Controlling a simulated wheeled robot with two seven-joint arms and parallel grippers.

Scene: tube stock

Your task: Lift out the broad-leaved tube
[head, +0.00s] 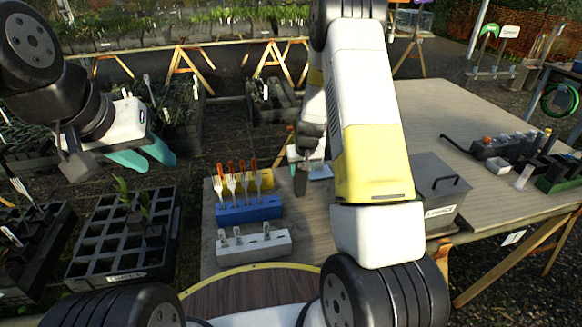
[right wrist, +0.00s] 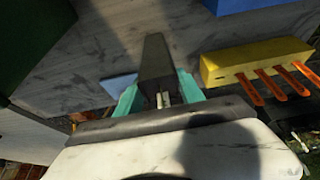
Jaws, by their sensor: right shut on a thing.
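A dark cell tray (head: 110,280) stands at lower left in the head view, with mostly empty cells. Two leafy green plants, one farther back (head: 121,188) and one nearer (head: 144,207), rise from it; I cannot tell which is the broad-leaved tube. My left gripper (head: 148,160) hangs above and behind the tray, its teal fingers apart and empty. My right gripper (right wrist: 155,100) is shut on a dark, square-sided piece (right wrist: 156,62) above the wooden table. That piece also shows in the head view (head: 300,180); no leaves are visible on it.
A blue rack (head: 250,211), a white rack (head: 255,250) and a yellow block (right wrist: 255,62) with orange-handled forks stand on the table (head: 450,120). A grey lidded box (head: 437,180) stands beside my right arm. Another dark tray (head: 30,245) is at far left.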

